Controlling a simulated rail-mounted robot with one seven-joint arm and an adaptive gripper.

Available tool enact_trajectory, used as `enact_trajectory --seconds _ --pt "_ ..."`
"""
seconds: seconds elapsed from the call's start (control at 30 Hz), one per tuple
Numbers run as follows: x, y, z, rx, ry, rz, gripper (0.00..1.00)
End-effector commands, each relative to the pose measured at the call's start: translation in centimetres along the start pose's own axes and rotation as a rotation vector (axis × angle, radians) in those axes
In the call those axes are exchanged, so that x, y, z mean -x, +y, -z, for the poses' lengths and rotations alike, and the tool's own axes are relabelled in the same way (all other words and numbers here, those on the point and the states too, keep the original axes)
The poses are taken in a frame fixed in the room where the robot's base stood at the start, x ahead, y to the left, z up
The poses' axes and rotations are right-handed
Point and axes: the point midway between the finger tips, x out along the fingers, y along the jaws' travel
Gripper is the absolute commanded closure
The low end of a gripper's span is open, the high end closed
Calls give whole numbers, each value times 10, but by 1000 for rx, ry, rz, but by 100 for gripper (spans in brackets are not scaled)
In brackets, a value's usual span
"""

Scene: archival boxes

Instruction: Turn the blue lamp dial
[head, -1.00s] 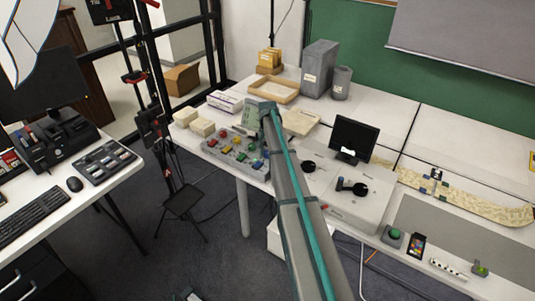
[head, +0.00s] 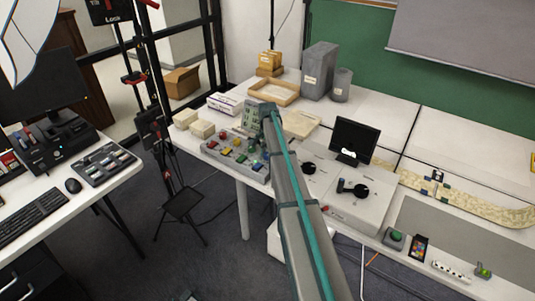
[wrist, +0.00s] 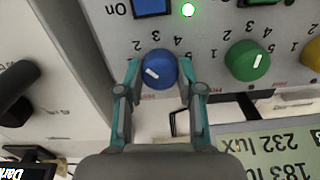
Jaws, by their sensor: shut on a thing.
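The blue dial (wrist: 158,69) is a round knob on the grey control panel (wrist: 215,28), in the middle of the wrist view. Its white mark slants from upper left to lower right, and numbers ring it. My gripper (wrist: 158,80) is shut on the blue dial, with one finger on its left side and one on its right. In the head view my arm (head: 290,200) reaches to the panel (head: 210,147) and hides part of it. I cannot make out the fingertips there.
A green dial (wrist: 247,60) and a yellow dial (wrist: 312,53) sit to the right. A lit green lamp (wrist: 188,9) is beside a blue switch (wrist: 152,6). A display (wrist: 268,150) reads 232 lux and 183 lux. A wooden tray (head: 285,102) stands behind the panel.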

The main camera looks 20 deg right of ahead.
Motion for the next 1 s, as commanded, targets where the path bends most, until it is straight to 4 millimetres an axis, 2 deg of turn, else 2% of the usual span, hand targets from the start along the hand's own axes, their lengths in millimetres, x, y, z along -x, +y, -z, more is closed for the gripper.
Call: enact_trajectory --seconds 0.03,0.07,0.2,0.53,0.67,0.83,1.0 --pt "0 0 0 0 0 0 98" --pt "0 0 0 0 0 0 61" --pt "0 0 0 1 0 0 38" --pt "1 0 0 1 0 0 37" --pt "9 0 0 1 1 1 37" --pt "34 0 0 1 2 2 37" --pt "67 -1 0 1 2 2 37"
